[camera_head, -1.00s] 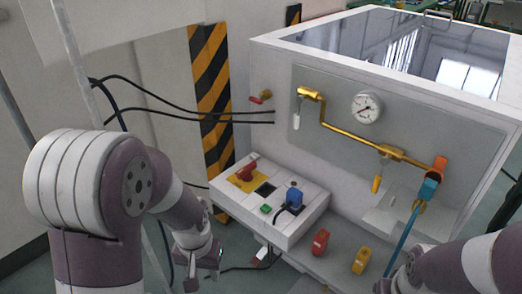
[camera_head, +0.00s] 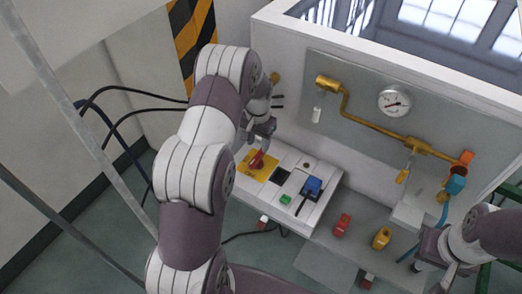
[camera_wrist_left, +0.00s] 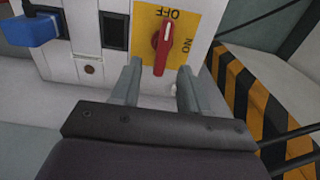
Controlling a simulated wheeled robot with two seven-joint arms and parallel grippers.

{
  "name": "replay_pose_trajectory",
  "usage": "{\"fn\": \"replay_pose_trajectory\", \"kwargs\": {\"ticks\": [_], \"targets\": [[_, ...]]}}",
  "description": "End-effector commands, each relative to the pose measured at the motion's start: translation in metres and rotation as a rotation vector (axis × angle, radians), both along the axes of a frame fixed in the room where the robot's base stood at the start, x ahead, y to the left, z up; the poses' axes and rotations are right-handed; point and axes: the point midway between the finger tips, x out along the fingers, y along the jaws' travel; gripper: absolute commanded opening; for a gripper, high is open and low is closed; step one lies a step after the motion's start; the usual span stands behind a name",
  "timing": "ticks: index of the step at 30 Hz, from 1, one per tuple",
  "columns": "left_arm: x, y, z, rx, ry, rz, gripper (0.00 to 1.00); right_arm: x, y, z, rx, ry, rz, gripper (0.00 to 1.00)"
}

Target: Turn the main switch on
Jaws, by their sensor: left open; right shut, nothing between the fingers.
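The main switch is a red rotary handle (camera_head: 257,160) on a yellow plate (camera_head: 249,170) at the left end of the white control box. In the left wrist view the red handle (camera_wrist_left: 163,45) lies in line with the word OFF, and ON is printed at the plate's side. My left gripper (camera_head: 263,128) is beside the switch. Its open fingers (camera_wrist_left: 156,82) point at the handle, one toward each side, with a gap and nothing between them. I cannot tell whether they touch it. My right gripper (camera_head: 450,272) is shut and empty at the lower right.
The control box also bears a blue plug (camera_head: 312,187) and a green button (camera_head: 285,199). A gauge (camera_head: 394,102) and brass pipe (camera_head: 370,125) are on the panel. Red (camera_head: 342,225) and yellow (camera_head: 381,238) blocks stand in front. Black cables (camera_head: 140,90) hang at left.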

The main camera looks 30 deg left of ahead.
Motion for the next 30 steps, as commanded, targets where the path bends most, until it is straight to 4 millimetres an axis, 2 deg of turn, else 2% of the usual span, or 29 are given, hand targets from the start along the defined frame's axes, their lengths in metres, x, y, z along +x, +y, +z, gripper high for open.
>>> {"fn": "replay_pose_trajectory", "kwargs": {"ticks": [3,9,19,20,21,24,30], "targets": [[0.0,0.0,-0.03,-0.001,0.002,0.001,0.45,0.0,0.0,0.001,0.0,0.0,0.0,0.0],[0.0,0.001,-0.062,0.0,-0.001,0.001,0.45,0.0,0.0,0.002,0.0,-0.001,0.0,0.0],[0.001,0.001,-0.069,0.001,-0.003,0.002,0.45,0.0,0.0,0.002,0.0,-0.001,0.0,0.0],[0.001,0.001,-0.069,0.001,-0.003,0.002,0.41,0.0,0.0,0.002,0.0,0.0,0.0,0.0],[0.001,0.001,-0.069,0.001,-0.003,0.002,0.28,0.0,0.0,0.002,0.0,0.0,0.0,0.0],[0.001,0.001,-0.069,0.001,-0.003,0.002,0.0,0.0,0.0,0.002,0.0,0.0,0.0,0.0],[0.0,0.001,-0.069,0.001,-0.002,-0.001,0.0,0.0,0.0,0.002,0.0,0.0,0.0,0.0]]}}
